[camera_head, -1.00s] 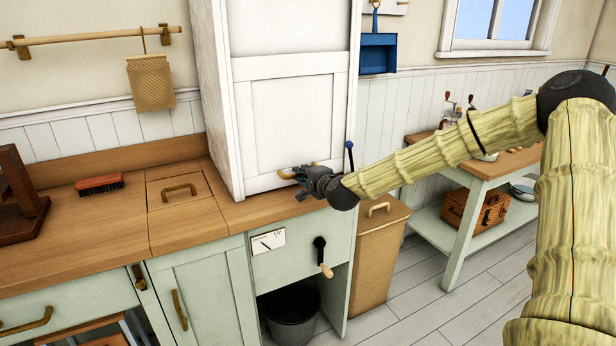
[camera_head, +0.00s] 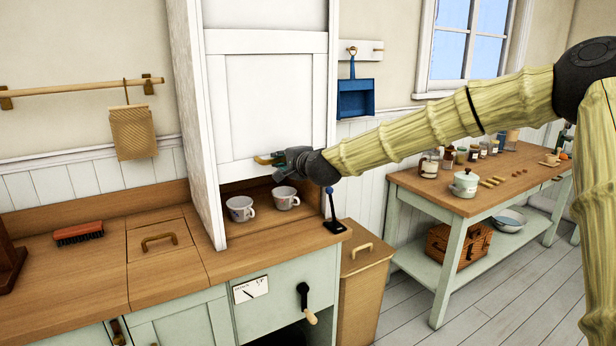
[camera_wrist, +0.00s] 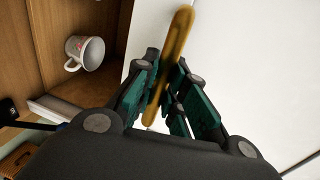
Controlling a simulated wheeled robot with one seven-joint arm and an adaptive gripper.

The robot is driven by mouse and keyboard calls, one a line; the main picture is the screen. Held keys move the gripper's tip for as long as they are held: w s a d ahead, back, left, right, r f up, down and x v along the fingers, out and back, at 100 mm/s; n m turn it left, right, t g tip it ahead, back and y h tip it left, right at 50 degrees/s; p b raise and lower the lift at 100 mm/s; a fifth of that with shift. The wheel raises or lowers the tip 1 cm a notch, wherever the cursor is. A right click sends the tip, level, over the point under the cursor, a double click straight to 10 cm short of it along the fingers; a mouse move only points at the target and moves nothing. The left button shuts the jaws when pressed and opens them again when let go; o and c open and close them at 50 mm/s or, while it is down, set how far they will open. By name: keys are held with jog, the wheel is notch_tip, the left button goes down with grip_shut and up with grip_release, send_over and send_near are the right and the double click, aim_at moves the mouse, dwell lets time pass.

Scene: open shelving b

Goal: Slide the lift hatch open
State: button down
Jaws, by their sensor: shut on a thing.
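The lift hatch (camera_head: 265,100) is a white panelled door in a tall white cabinet above the counter. It is part-way up, with an opening beneath its lower edge. Its brass handle (camera_head: 264,160) is near the bottom of the panel. My gripper (camera_head: 283,161) is at the handle; in the wrist view its green-padded fingers (camera_wrist: 165,95) close around the brass bar (camera_wrist: 172,68). Two patterned cups, one left (camera_head: 241,208) and one right (camera_head: 285,197), stand inside the opening. One cup (camera_wrist: 86,52) also shows in the wrist view.
A blue-knobbed lever (camera_head: 331,208) stands on the counter right of the opening. A crank (camera_head: 305,302) and a dial card (camera_head: 250,289) are on the front below. A side table (camera_head: 490,193) with jars stands at right. A brush (camera_head: 78,234) lies at left.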

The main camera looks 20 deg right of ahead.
jog(key=p, duration=0.6)
send_near(275, 106)
jog(key=x, duration=0.5)
jog(key=shift+w+a, duration=0.15)
jog(key=shift+w, duration=0.1)
jog(key=c, duration=1.5)
grip_release()
jog(key=shift+b, duration=0.3)
jog(key=shift+o, duration=0.2)
jog(key=shift+s, duration=0.15)
jog(key=v, duration=1.1)
jog(key=shift+s, duration=0.35)
